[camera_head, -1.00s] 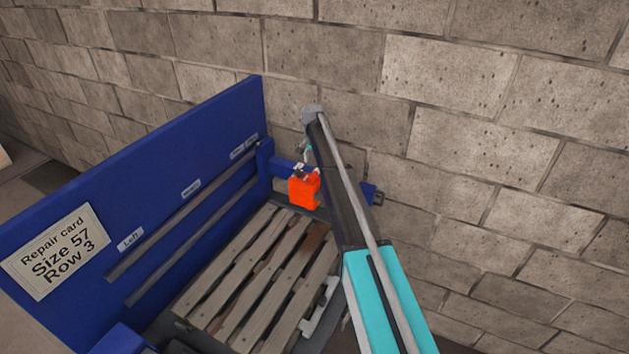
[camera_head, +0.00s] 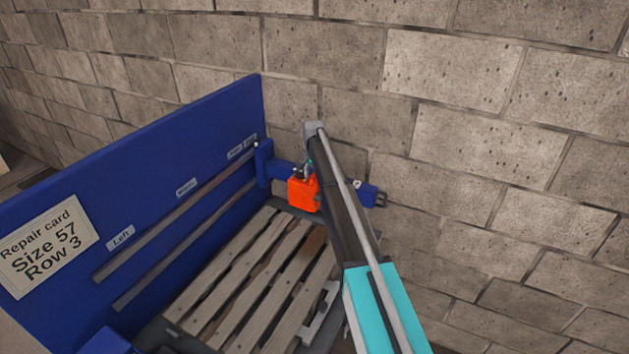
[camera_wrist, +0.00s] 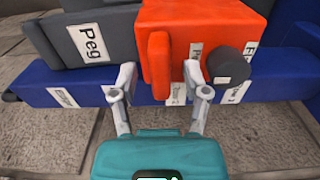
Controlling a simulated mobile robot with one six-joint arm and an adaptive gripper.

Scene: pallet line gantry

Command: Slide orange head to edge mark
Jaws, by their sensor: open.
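The orange head (camera_head: 303,193) sits on the blue crossbeam (camera_head: 369,193) at the far end of the blue panel. In the wrist view, the orange head (camera_wrist: 205,35) has an upright orange tab (camera_wrist: 160,66) on its near face and a dark round knob (camera_wrist: 228,65) to the right. My gripper (camera_wrist: 161,78) is open, with one finger to each side of the tab. I cannot tell whether either finger touches it. A label beginning with "E" (camera_wrist: 249,54) is cut short beside the knob; no edge mark can be clearly made out.
A grey block labelled "Peg" (camera_wrist: 92,43) stands left of the orange head. A wooden pallet (camera_head: 262,262) lies below the beam. The blue panel (camera_head: 150,170) bears rails, position labels and a card (camera_head: 45,246) reading "Size 57 Row 3". A block wall (camera_head: 480,120) stands behind.

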